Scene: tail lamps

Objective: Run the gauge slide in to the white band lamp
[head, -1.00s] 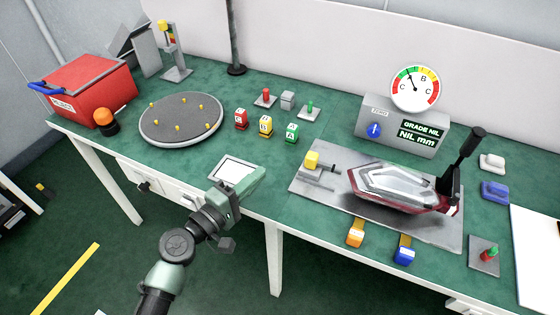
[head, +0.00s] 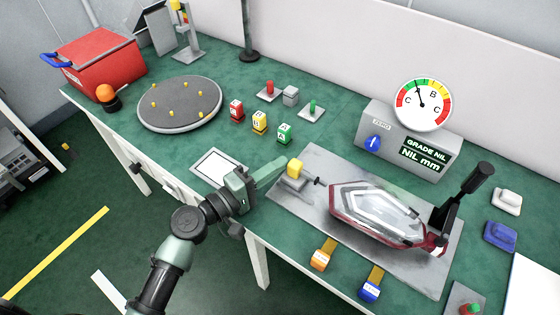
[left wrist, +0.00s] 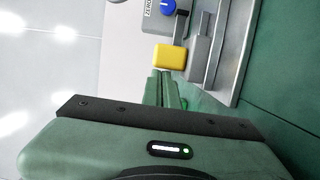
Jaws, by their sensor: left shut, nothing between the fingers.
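The gauge slide is a grey block with a yellow knob (head: 295,168) at the left end of a grey plate. Its thin dark probe points at the tail lamp (head: 378,213), with a gap between them. The lamp has a clear and whitish lens with a dark red rim and lies on the plate. My left gripper (head: 281,171) is shut and empty, its tips just left of the knob. In the left wrist view the shut fingers (left wrist: 164,88) end close to the yellow knob (left wrist: 170,57); I cannot tell whether they touch. My right gripper is out of view.
A gauge box with a dial (head: 423,104) reading "NIL mm" stands behind the plate. A black-handled clamp (head: 462,205) is at the lamp's right end. Orange (head: 321,258) and blue (head: 370,287) tags lie in front. A round grey turntable (head: 180,105) stands at the left.

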